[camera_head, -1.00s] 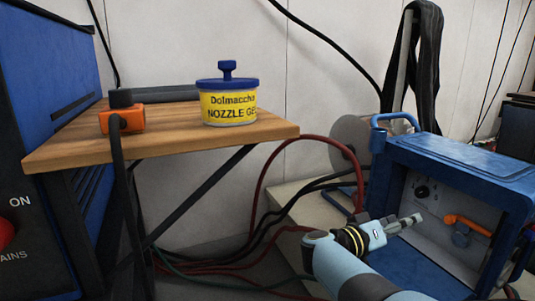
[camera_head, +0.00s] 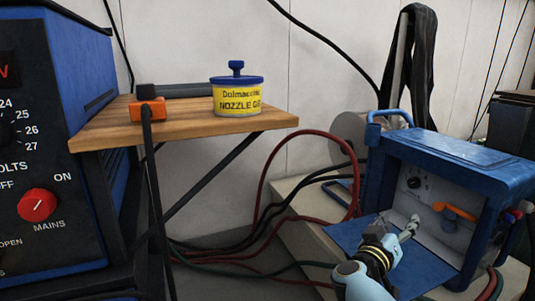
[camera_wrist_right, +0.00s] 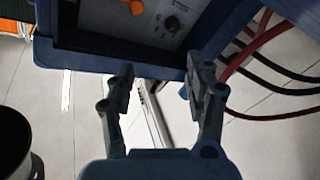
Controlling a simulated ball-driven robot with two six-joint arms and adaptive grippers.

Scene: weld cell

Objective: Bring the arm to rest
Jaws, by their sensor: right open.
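My right arm comes in from the bottom of the head view, and its right gripper (camera_head: 404,232) is in front of the open side of a blue machine (camera_head: 455,160). In the right wrist view the two fingers of the gripper (camera_wrist_right: 160,85) stand apart with nothing between them. The machine's panel with an orange lever (camera_head: 455,211) and a black knob (camera_head: 414,183) lies beyond the fingertips. The lever also shows in the right wrist view (camera_wrist_right: 134,6). I cannot tell from the views whether a fingertip touches the machine. My left gripper is not in view.
A wooden shelf (camera_head: 180,129) holds a yellow tub with a blue lid (camera_head: 238,97) and an orange clamp (camera_head: 148,109). A blue power unit with a red mains knob (camera_head: 38,205) stands at left. Red and black cables (camera_head: 262,185) hang between shelf and machine.

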